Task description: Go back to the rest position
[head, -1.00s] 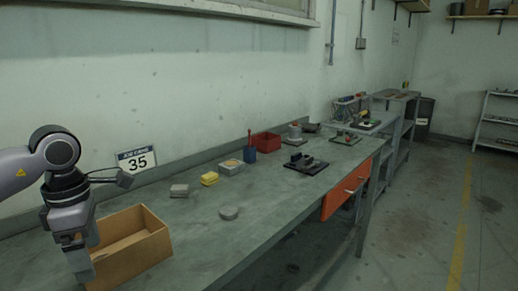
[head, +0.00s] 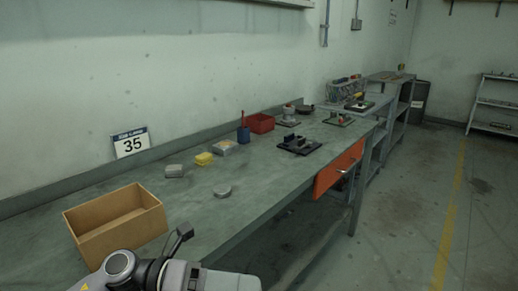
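My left arm's wrist (head: 120,266) shows at the bottom edge, in front of the bench. A small dark camera-like part (head: 183,235) sticks up from it. The grey body of my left gripper (head: 215,279) points right along the bottom edge. Its fingers are cut off or hidden, so I cannot tell whether it is open or shut. It stands apart from the things on the bench. My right gripper is not in view. No gate valve can be clearly made out.
An open cardboard box (head: 150,220) stands on the green bench (head: 240,205). A red bin (head: 261,123) and black fixture (head: 299,145) stand further back. Floor at right is clear.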

